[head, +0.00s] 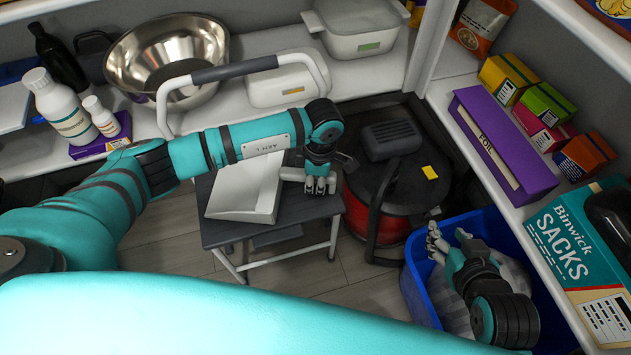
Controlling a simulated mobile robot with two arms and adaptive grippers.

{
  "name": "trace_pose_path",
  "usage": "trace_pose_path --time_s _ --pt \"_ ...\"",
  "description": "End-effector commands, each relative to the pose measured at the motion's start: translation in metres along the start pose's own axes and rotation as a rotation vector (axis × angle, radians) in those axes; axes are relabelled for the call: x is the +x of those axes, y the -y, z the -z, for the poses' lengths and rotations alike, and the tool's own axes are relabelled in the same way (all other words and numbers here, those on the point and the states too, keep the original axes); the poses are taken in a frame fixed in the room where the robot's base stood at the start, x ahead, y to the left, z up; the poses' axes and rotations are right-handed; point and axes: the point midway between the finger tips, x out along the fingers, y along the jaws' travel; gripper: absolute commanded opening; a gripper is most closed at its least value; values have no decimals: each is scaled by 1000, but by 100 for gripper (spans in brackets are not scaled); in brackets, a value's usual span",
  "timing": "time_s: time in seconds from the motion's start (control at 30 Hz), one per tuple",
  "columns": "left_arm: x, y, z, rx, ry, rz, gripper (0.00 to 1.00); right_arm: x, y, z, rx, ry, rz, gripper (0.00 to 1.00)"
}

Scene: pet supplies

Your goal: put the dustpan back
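A pale grey-white dustpan (245,196) lies on a dark grey step stool (308,208), its wide pan toward the left. My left gripper (319,186) is at the right end of the dustpan, by its handle, above the right part of the stool. The gripper hides part of that area, and I cannot tell whether its fingers are closed on the handle. My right gripper (444,238) is over the blue bin (414,287), with its fingers apart and nothing seen between them.
A red and black vacuum cleaner (388,180) stands just right of the stool. A shelf on the right holds a purple foil box (503,145) and a sacks box (580,260). The back shelf holds a steel bowl (176,55) and white containers (285,84).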

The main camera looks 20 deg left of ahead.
Motion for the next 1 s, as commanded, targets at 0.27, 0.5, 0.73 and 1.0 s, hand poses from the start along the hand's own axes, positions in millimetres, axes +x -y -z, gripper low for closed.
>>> trace_pose_path --time_s 0.27,0.5,0.73,1.0 --pt "1 0 0 0 0 -1 0 1 1 5 2 -28 3 40" --pt "2 0 0 0 0 -1 7 1 2 8 1 -43 4 40" --pt "2 0 0 0 0 0 37 1 2 8 1 -42 4 40" --pt "2 0 0 0 0 0 40 1 2 8 -2 -40 5 40"
